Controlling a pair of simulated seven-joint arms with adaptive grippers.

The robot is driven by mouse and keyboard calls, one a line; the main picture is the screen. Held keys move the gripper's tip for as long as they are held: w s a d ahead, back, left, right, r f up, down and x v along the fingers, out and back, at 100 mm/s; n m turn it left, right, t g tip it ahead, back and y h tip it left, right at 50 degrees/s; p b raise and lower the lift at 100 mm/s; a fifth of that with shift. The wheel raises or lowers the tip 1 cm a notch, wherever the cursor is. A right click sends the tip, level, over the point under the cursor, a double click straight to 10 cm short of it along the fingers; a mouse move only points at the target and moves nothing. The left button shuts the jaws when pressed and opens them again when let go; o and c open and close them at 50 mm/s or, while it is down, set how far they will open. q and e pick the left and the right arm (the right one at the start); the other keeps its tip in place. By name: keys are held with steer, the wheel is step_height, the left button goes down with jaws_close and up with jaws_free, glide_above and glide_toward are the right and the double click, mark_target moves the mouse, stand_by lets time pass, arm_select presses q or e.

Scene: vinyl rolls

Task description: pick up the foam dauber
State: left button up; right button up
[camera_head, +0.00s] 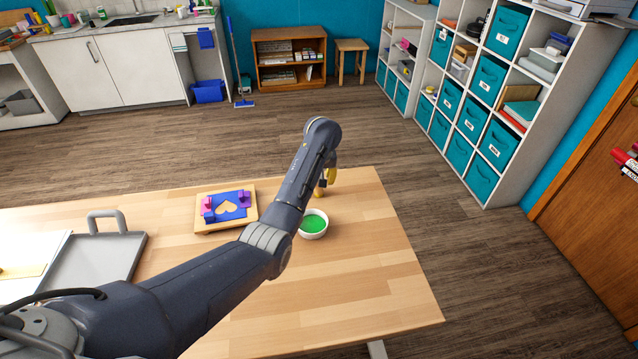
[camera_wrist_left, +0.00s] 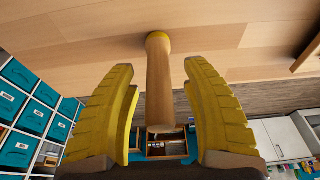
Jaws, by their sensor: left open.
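The foam dauber (camera_wrist_left: 159,80) shows in the left wrist view as a round wooden handle with a yellow end against the wooden table top. My left gripper (camera_head: 325,181) is low over the table's far right part in the head view, partly hidden by my own arm. In the left wrist view its two yellow ribbed fingers are open, one on each side of the dauber's handle, with gaps between handle and fingers. In the head view the dauber is hard to tell apart from the yellow fingers. My right gripper is not in view.
A white bowl of green paint (camera_head: 314,224) stands close beside my left gripper. A grey tray with a handle (camera_head: 95,262) is farther left. The table's (camera_head: 385,290) front right is clear.

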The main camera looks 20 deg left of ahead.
arm_select(q)
steer(key=shift+w+f, duration=0.2)
steer(key=shift+f, duration=0.4)
steer(key=shift+c, duration=0.3)
jaws_close()
